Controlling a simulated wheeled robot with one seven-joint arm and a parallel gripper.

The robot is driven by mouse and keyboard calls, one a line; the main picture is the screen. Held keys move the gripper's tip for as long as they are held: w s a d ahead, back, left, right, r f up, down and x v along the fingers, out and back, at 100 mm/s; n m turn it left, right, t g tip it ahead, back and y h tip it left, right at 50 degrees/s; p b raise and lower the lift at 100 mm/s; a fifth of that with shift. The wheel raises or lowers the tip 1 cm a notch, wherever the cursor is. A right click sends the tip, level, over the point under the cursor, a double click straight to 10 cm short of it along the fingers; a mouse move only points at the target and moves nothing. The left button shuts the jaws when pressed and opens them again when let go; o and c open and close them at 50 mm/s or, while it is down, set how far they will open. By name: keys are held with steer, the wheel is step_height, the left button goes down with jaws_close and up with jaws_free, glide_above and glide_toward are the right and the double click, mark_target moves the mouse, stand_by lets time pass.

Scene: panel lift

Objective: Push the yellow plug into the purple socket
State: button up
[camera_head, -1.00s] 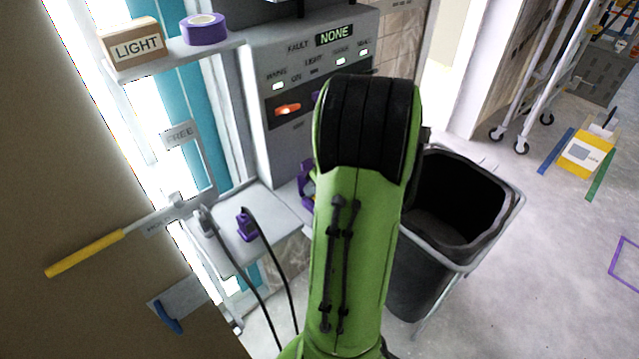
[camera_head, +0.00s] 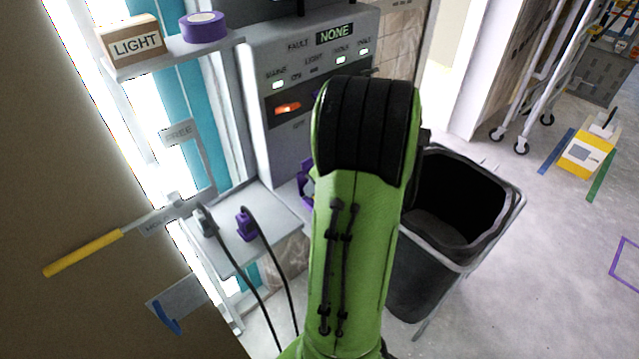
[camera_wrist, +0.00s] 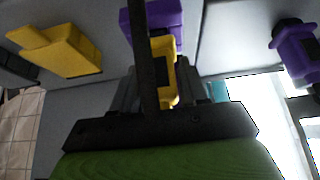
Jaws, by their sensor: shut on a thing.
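In the wrist view my gripper (camera_wrist: 160,92) is shut on the yellow plug (camera_wrist: 165,72). A dark cable or bar crosses in front of the plug and hides part of it. The purple socket (camera_wrist: 168,14) is just beyond the plug at the top edge. The plug's far end overlaps the socket in the picture; I cannot tell how far it is inside. In the head view my green arm hides my gripper and the yellow plug. A purple part (camera_head: 305,183) shows at the arm's left edge.
A yellow block-like fitting (camera_wrist: 62,48) is left of my gripper in the wrist view, and a purple plug (camera_wrist: 297,50) is at the right. In the head view a purple plug (camera_head: 247,226) with a cable stands on a grey shelf (camera_head: 275,215). A black bin (camera_head: 425,270) is right of my arm.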

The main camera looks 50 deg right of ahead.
steer(key=shift+f+b, duration=0.55)
steer(key=shift+f, duration=0.05)
steer(key=o, duration=1.1)
steer(key=shift+r, duration=0.1)
steer(key=p+v, duration=0.3)
steer(key=v, duration=1.2)
steer(key=shift+s+r+p, duration=0.2)
steer(key=shift+r+p, duration=0.1)
steer(key=shift+p, duration=0.1)
